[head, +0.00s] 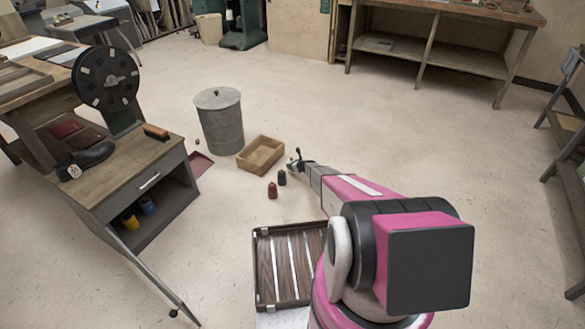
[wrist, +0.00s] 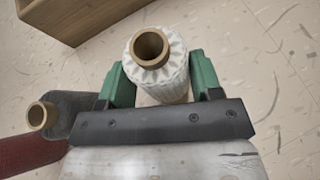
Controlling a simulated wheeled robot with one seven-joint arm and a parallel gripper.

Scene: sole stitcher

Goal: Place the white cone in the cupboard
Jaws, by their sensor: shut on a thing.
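The white cone (wrist: 172,82), pale-patterned with a brown top, is between the green fingers of my gripper (wrist: 160,84) in the wrist view. My gripper is shut on it. In the head view my gripper (head: 294,162) is low over the floor, right of the wooden box, and I cannot make out the white cone there. I cannot tell whether the cone touches the floor. The cupboard (head: 121,198) is under the bench at the left. It has a drawer above an open compartment, where a yellow cone (head: 130,220) and a blue cone (head: 147,206) stand.
The open wooden box (head: 260,156), lidded metal bin (head: 220,125) and red dustpan (head: 199,164) lie towards the cupboard. A slatted crate (head: 262,268) is nearer me. Floor before the cupboard is clear.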

